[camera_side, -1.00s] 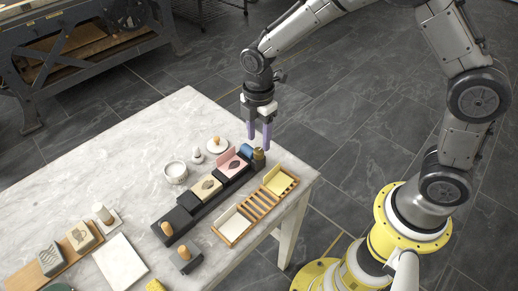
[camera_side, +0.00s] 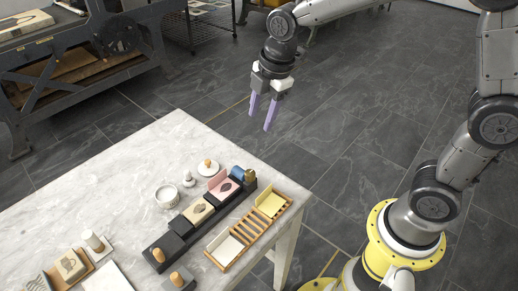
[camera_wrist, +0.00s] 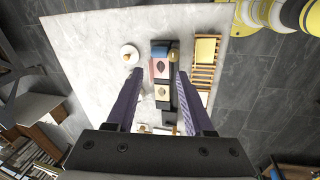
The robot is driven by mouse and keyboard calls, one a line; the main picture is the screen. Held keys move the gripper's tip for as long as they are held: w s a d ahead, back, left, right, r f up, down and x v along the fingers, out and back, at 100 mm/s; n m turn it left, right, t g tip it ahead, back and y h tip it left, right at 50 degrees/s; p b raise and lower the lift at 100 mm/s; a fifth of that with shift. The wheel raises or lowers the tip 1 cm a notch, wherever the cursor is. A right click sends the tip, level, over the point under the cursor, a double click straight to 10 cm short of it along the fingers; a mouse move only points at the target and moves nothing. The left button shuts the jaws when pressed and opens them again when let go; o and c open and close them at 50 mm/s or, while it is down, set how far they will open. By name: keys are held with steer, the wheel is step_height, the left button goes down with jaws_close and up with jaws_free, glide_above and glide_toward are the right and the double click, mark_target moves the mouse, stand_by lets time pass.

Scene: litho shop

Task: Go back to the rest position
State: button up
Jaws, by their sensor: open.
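My gripper (camera_side: 263,113) is open and empty, with two purple fingers pointing down. In the side view it hangs in the air above the floor beyond the far edge of the marble table (camera_side: 130,165). In the wrist view the fingers frame the dark block row (camera_wrist: 160,104) from above, apart from everything on the table. The dark row carries a pink piece (camera_side: 221,187) and a cream piece (camera_side: 198,211), each with a dark leaf-like mark. A blue piece (camera_side: 238,171) and a brown knob (camera_side: 250,175) sit at the row's far end.
A wooden rack (camera_side: 246,233) with a yellow pad (camera_side: 270,204) lies beside the row. A white round pot (camera_side: 166,196) and a white disc with a knob (camera_side: 208,168) stand on its other side. A dark press (camera_side: 85,60) stands at the upper left. The air around my gripper is free.

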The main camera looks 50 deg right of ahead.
steer(key=s+d+r+m+t, duration=0.2)
steer(key=s+r+m, duration=0.1)
steer(key=s+r, duration=0.25)
steer(key=s+d+r+m+t, duration=0.1)
steer(key=s+d+r+m, duration=0.25)
steer(key=s, duration=0.35)
steer(key=s+f+m, duration=0.3)
steer(key=s+m, duration=0.6)
steer(key=m, duration=0.1)
steer(key=shift+d+f, duration=0.15)
steer(key=shift+f, duration=0.25)
